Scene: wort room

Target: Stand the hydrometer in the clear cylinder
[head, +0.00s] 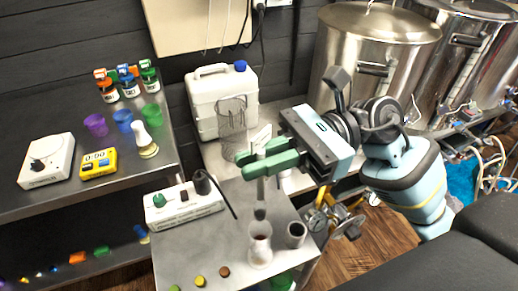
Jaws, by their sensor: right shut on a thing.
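My right gripper (262,162), with green fingers, is shut on the hydrometer (261,192) and holds it roughly upright. The hydrometer's slim body hangs below the fingers and ends in a dark lower tip. A pale upper part shows above the fingers. A clear cylinder (260,248) stands upright on the grey bench, below the hydrometer in the picture. The tip appears just above the cylinder's mouth; I cannot tell their exact alignment in depth. My left gripper is not in view.
A dark cup (297,234) stands right beside the cylinder. A white box with a probe (183,205) lies to its left, with several coloured caps (200,281) at the front edge. A mesh-like tall vessel (232,115) and white canister (205,105) stand behind.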

